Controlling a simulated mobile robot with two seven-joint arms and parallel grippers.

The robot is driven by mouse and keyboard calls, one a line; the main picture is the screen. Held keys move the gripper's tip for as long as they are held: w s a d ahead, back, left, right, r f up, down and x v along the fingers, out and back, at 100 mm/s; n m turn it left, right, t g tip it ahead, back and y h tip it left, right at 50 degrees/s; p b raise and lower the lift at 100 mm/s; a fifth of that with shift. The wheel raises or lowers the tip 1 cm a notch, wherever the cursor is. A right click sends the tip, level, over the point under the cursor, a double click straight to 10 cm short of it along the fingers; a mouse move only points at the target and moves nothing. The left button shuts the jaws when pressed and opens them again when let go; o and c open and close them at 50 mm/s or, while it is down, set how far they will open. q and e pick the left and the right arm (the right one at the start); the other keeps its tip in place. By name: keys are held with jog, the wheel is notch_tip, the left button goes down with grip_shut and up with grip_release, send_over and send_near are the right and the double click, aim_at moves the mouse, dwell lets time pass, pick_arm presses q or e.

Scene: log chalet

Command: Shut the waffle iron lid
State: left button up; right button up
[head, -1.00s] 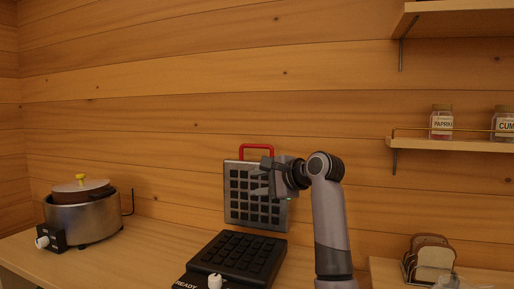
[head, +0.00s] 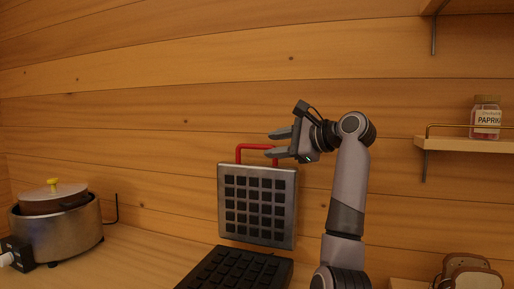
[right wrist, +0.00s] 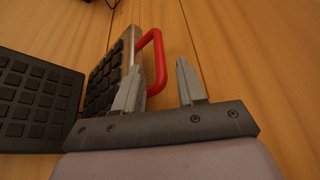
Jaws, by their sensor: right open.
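The waffle iron stands open on the counter. Its lid (head: 258,205) is upright, with a dark grid on its inner face, and its base (head: 236,270) lies flat below. A red handle (head: 243,150) rises from the lid's top edge. My right gripper (head: 278,143) is open and empty at the right end of the handle, pointing left. In the right wrist view the red handle (right wrist: 160,62) is just beyond the fingers (right wrist: 158,75), nearer the left one; I cannot tell whether they touch. The lid (right wrist: 105,78) and base (right wrist: 38,100) are at the left there. My left gripper is not in view.
A metal pot (head: 60,232) with a lid and yellow knob stands at the left of the counter. A shelf (head: 465,143) with a paprika jar (head: 486,118) is at the right. Bread slices (head: 468,272) are at the lower right. The wooden wall (head: 170,95) is behind the lid.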

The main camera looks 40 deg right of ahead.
aim_at(263, 146)
jog(key=p+x, duration=0.1)
jog(key=x, duration=0.5)
jog(key=shift+w+a, duration=0.15)
jog(key=shift+w, duration=0.1)
grip_shut()
